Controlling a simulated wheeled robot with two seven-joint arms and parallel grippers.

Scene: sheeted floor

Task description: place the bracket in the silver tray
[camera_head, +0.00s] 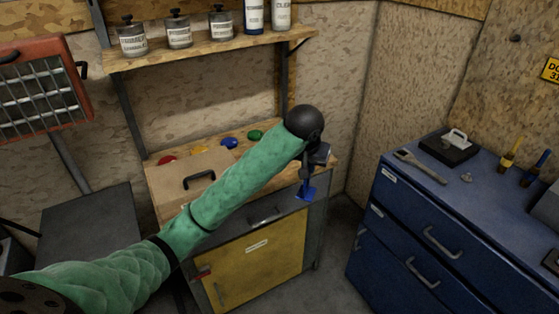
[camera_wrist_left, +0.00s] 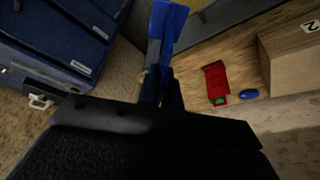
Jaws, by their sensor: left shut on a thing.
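My left gripper (camera_head: 306,178) is shut on a blue angled piece that looks like the bracket (camera_head: 306,193). It holds the piece at the right front end of the wooden workbench. In the left wrist view the bracket (camera_wrist_left: 168,22) sticks out beyond the dark fingers of the left gripper (camera_wrist_left: 160,90). A small dark grey, shallow shape (camera_head: 265,214) shows at the bench's front edge; I cannot tell whether it is the silver tray. My forearm hides part of the bench. My right gripper is not in view.
A blue drawer cabinet (camera_head: 425,215) stands to the right with a wrench (camera_head: 420,167) and black case (camera_head: 445,150) on top.

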